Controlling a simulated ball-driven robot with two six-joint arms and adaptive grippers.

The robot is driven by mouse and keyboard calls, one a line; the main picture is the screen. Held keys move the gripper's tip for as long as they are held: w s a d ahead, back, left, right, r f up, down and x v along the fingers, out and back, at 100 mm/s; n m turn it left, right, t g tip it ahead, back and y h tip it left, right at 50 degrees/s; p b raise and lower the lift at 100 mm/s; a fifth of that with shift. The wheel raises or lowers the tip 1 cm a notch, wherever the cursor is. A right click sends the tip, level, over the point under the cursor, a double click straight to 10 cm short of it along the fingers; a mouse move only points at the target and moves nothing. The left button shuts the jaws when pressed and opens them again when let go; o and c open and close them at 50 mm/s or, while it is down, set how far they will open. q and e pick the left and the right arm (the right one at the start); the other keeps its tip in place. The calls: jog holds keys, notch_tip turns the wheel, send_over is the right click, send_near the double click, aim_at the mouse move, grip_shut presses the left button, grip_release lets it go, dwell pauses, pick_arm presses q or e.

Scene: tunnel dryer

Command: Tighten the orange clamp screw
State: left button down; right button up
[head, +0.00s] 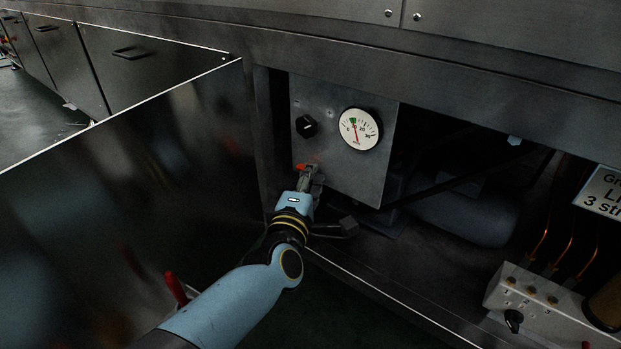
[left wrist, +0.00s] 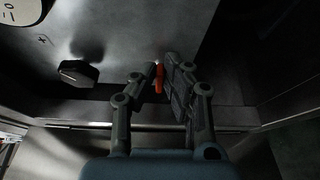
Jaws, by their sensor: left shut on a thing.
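The orange clamp screw (head: 300,166) shows as a small orange bit at the lower left of the grey panel in the head view. In the left wrist view the screw (left wrist: 159,79) stands between my fingertips, with its base partly hidden. My left gripper (head: 311,177) reaches up to the panel's lower edge and is shut on the screw. Its two fingers (left wrist: 164,78) also show in the left wrist view, one on each side of it. My right gripper is in neither view.
A black knob (head: 306,126) and a round white gauge (head: 360,129) sit on the panel (head: 334,178) above the gripper. An open steel door (head: 120,150) stands at left. A valve block (head: 535,296) with copper pipes is at lower right.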

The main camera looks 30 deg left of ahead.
pick_arm(q)
jog(key=shift+f+m, duration=0.15)
jog(key=shift+m, duration=0.15)
jog(key=c, duration=1.4)
grip_release()
jog(key=v, duration=0.7)
jog(key=shift+s+d, duration=0.1)
jog(key=shift+s, duration=0.15)
jog(key=shift+f, duration=0.1)
